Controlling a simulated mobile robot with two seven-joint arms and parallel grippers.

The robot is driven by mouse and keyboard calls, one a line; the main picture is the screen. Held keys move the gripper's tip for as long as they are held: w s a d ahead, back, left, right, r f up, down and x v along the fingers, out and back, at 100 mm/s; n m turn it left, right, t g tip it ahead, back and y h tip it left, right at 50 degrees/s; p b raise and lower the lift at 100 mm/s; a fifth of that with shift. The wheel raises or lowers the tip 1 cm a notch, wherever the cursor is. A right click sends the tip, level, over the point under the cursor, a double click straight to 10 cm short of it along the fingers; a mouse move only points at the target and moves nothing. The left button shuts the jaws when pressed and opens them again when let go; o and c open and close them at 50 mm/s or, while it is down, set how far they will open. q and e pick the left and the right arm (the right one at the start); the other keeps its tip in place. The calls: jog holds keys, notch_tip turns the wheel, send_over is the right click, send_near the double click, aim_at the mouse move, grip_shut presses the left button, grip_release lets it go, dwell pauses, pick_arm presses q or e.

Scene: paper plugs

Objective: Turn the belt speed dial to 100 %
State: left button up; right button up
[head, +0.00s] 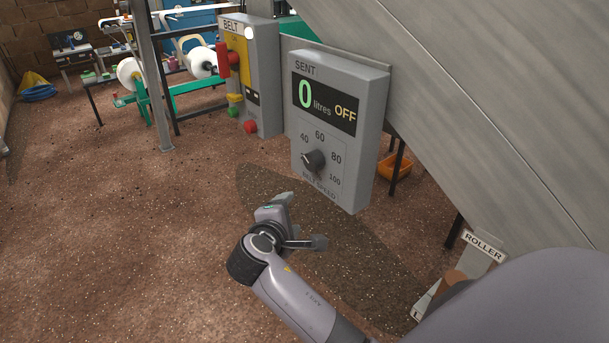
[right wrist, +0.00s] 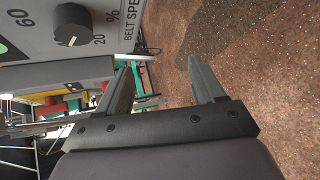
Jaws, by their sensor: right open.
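The belt speed dial (head: 313,160) is a dark round knob low on the front of a grey control box (head: 366,110). Marks 40, 60, 80 and 100 show around it, with 100 at the lower right. The display reads "0 litres" and "OFF". The dial also shows at the upper left of the right wrist view (right wrist: 72,24), near the 20 mark; its exact setting is hard to read. My right gripper (head: 304,220) is open and empty, below the dial and apart from it. Its two fingers show spread in the right wrist view (right wrist: 157,68). My left gripper is out of view.
A grey and yellow BELT box (head: 262,85) with red and green buttons stands behind, left of the control box. A large sloping grey panel (head: 500,90) fills the right. An orange bin (head: 395,166) sits beneath it. The brown speckled floor (head: 130,230) is open at left.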

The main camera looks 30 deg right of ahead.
aim_at(310, 163)
notch_tip(310, 163, up, 9)
jog(key=m+g+h+b, duration=0.1)
jog(key=g+h, duration=0.1)
jog(key=h, duration=0.2)
jog(key=x, duration=0.8)
jog(key=shift+r, duration=0.3)
jog(key=c, duration=1.1)
